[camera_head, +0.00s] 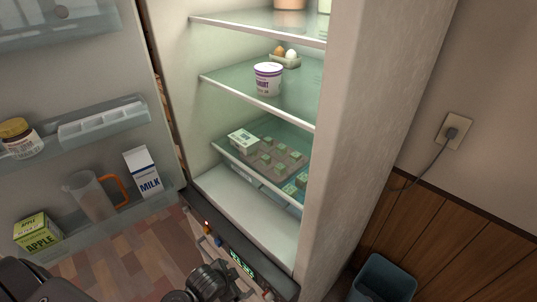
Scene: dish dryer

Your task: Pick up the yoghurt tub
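The yoghurt tub (268,79) is white with a purple rim and purple lettering. It stands upright near the front of a glass shelf (237,88) inside the open fridge, with nothing touching it that I can see. Dark parts of my own body show at the bottom left and bottom centre, well below the tub. I see no gripper fingers, so neither gripper can be made out and nothing is held in view.
An egg holder (286,61) with eggs stands close behind the tub. A shelf (255,24) hangs above. The open door holds a jar (19,139), a jug (92,196), a milk carton (146,173) and an apple carton (37,232). The fridge's side wall (372,110) bounds the right.

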